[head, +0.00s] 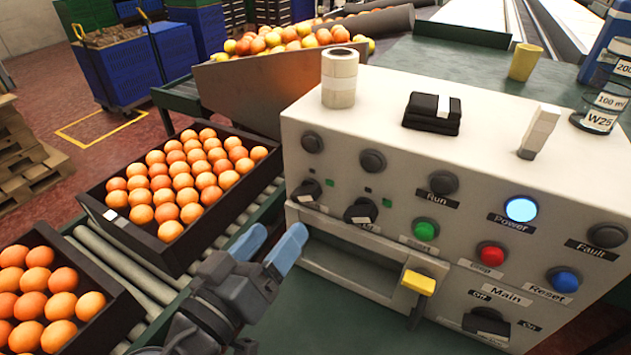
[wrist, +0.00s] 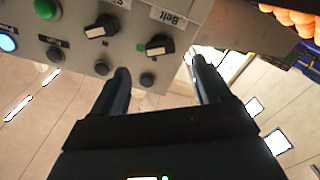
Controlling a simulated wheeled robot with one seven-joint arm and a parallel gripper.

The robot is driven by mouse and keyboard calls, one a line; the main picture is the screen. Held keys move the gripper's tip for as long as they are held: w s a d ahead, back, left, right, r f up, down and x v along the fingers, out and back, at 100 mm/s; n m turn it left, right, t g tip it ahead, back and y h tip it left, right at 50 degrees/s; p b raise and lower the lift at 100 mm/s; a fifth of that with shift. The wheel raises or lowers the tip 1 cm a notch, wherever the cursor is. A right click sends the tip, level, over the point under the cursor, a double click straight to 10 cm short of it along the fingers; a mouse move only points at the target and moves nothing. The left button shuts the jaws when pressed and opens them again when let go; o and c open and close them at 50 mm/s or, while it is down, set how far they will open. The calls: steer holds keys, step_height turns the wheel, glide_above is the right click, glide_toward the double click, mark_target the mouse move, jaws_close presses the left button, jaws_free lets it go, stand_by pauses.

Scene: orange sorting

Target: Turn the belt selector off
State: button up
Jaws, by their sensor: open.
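The belt selector is a black rotary knob with a pale pointer mark, at the left end of the panel in the head view (head: 306,191). In the wrist view the belt selector (wrist: 158,45) sits under its "Belt" label, with a small green square beside it. My gripper (head: 276,238) is open, its two blue fingers apart and empty, left of and in front of the panel. In the wrist view my gripper (wrist: 161,70) has the knob between the lines of its fingers, ahead of the tips. Contact does not show.
A second black selector (head: 361,210) sits just right of the belt selector. Green (head: 426,230), red (head: 491,254) and blue (head: 563,280) buttons are farther right. A crate of oranges (head: 130,238) stands on rollers at left.

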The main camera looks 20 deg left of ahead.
mark_target(302, 199)
steer(key=shift+w+d+r+p, duration=0.1)
steer(key=shift+w+d, duration=0.05)
steer(key=shift+w, duration=1.25)
steer(key=shift+w+d+p, duration=0.15)
steer(key=shift+w+d, duration=0.05)
steer(key=shift+w, duration=1.2)
steer(key=shift+w+d+r+p, duration=0.1)
steer(key=shift+w+d, duration=0.05)
steer(key=shift+w, duration=1.25)
steer(key=shift+c, duration=0.3)
steer(key=c, duration=1)
